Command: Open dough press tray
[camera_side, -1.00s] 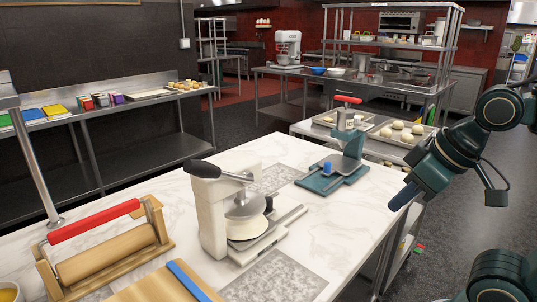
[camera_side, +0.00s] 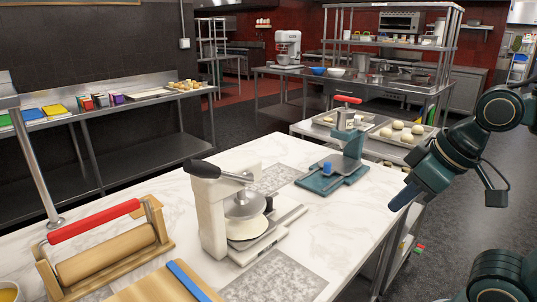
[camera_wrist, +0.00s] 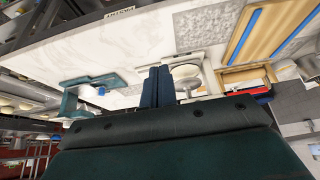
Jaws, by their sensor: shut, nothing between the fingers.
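The dough press (camera_side: 212,205) is a cream-white machine with a black-ended lever, standing on the marble table in the side view. Its round grey upper plate (camera_side: 244,206) sits above pale dough (camera_side: 247,228) on the lower tray. A flat metal bar (camera_side: 287,219) sticks out from the tray toward the right. My gripper (camera_side: 398,198) is at the right, over the table's right edge and apart from the press. In the wrist view its dark blue fingers (camera_wrist: 157,84) are together and empty. They hide part of the press (camera_wrist: 187,75) behind them.
A teal press (camera_side: 335,175) with a red handle stands at the table's far end. A rolling-pin frame (camera_side: 108,250) with a red handle and a wooden board (camera_side: 165,287) are at front left. Trays of dough balls (camera_side: 400,132) stand behind. Marble (camera_side: 345,225) right of the press is clear.

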